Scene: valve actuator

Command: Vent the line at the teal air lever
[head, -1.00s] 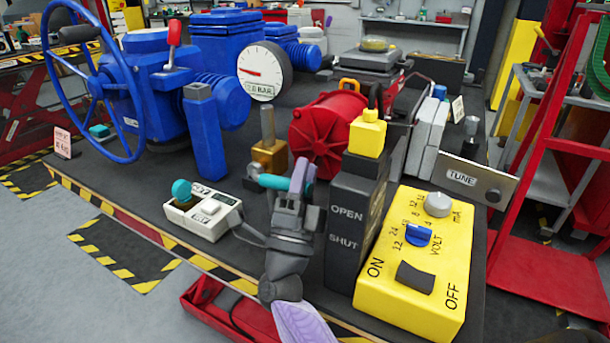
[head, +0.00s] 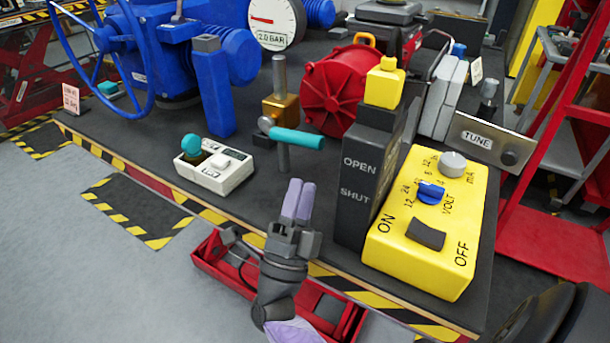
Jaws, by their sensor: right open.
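The teal air lever (head: 298,138) lies roughly level, pointing right from its grey pivot on a thin post, in front of a brass valve block (head: 281,108). My right gripper (head: 299,186) is below and in front of the lever in the picture, near the bench's front edge. Its two lilac fingers point up towards the lever, with a visible space between them and it. The gripper is open and holds nothing. A round white gauge (head: 276,22) with a red needle and a BAR label stands behind, its top cut off. My left gripper is not in view.
A dark OPEN/SHUT block (head: 357,190) and a yellow switch box (head: 405,262) stand right of the gripper. A white box (head: 232,179) with a teal knob is to the left. A blue handwheel (head: 147,75) stands farther left. The bench (head: 130,142) has bare room left of the white box.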

